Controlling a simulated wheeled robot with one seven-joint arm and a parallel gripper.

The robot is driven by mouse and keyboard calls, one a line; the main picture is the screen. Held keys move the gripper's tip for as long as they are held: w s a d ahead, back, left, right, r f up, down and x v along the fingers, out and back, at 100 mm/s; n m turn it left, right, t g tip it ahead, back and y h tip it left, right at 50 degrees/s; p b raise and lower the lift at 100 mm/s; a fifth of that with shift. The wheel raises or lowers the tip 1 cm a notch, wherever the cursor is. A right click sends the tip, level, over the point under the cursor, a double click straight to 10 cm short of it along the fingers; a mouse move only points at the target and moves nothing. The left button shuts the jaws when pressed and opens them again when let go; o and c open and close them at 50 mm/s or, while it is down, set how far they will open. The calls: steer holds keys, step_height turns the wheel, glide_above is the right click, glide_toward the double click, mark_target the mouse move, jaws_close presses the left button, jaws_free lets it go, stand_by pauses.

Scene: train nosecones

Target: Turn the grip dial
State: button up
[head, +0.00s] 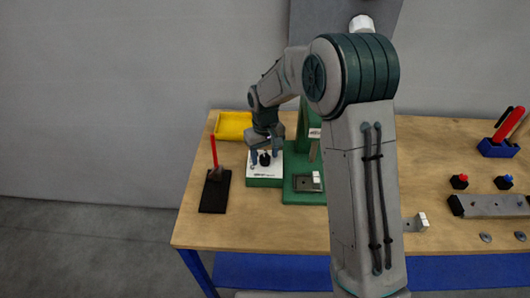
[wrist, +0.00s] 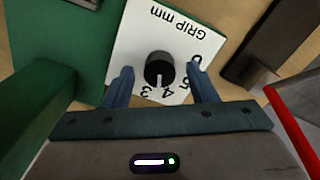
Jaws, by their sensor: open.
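The grip dial (wrist: 159,70) is a black round knob with a white pointer mark. It sits on a white plate (wrist: 128,38) printed "GRIP mm" with numbers around the knob. In the wrist view the pointer faces the lower edge, near the 4. In the head view the dial (head: 265,159) is on top of a green and white box (head: 264,181) on the bench. My gripper (wrist: 160,88) is open, one finger on each side of the knob, with gaps visible on both sides. In the head view my gripper (head: 265,152) points down over the box.
A green press-like stand (head: 304,190) is right beside the dial box. A black pad (head: 214,196) with a red-handled tool (head: 214,150) lies to the left. A yellow tray (head: 233,126) is behind. A blue holder (head: 497,148) and a grey bar (head: 490,206) are at the right.

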mark_target(264, 157)
steer(key=c, duration=1)
steer(key=shift+o, duration=0.2)
steer(key=shift+f+n+b, duration=0.1)
steer(key=shift+n+b, duration=0.5)
steer(key=shift+n, duration=1.4)
steer(key=o, duration=1)
steer(key=shift+c, duration=0.2)
steer(key=shift+r, duration=0.25)
step_height(264, 157, up, 14)
steer(key=b, duration=0.2)
steer(key=shift+f, duration=0.2)
